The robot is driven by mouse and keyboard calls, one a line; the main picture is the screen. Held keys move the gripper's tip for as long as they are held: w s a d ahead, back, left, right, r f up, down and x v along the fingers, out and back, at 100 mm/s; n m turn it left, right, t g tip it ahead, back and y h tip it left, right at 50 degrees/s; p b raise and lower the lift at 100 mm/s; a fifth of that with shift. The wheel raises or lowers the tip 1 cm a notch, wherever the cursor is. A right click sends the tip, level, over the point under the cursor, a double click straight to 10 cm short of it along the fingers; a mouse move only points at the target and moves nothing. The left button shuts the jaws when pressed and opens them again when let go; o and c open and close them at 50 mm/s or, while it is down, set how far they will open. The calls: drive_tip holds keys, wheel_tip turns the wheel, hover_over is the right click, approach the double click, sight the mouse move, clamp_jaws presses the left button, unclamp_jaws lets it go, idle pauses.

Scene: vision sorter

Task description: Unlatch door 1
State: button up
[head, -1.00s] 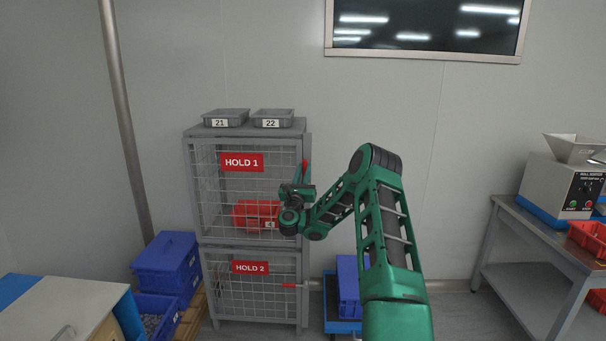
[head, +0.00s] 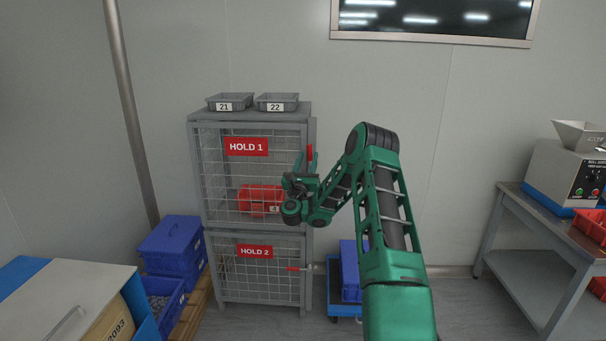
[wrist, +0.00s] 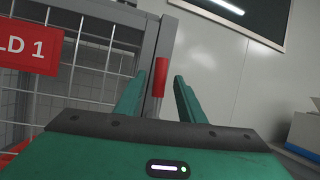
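Door 1 is the upper wire-mesh door (head: 222,172) of the grey cage, with a red HOLD 1 sign (head: 247,147). Its red latch handle (wrist: 159,76) stands upright at the door's right edge; it also shows in the head view (head: 310,153). My gripper (head: 306,165) is at that edge, and in the wrist view its green fingers (wrist: 156,98) are spread, one on each side of the handle.
A red bin (head: 258,198) labelled 4 sits behind door 1. The HOLD 2 door (head: 255,275) below has a red handle (head: 297,268) lying level. Grey trays 21 (head: 230,102) and 22 (head: 277,102) stand on top. Blue bins (head: 172,245) are at left, a bench (head: 545,235) at right.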

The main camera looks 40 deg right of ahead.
drive_tip(key=v, duration=0.8)
drive_tip(key=shift+s+a+f, duration=0.15)
drive_tip(key=shift+s+a, duration=0.05)
drive_tip(key=shift+a, duration=0.05)
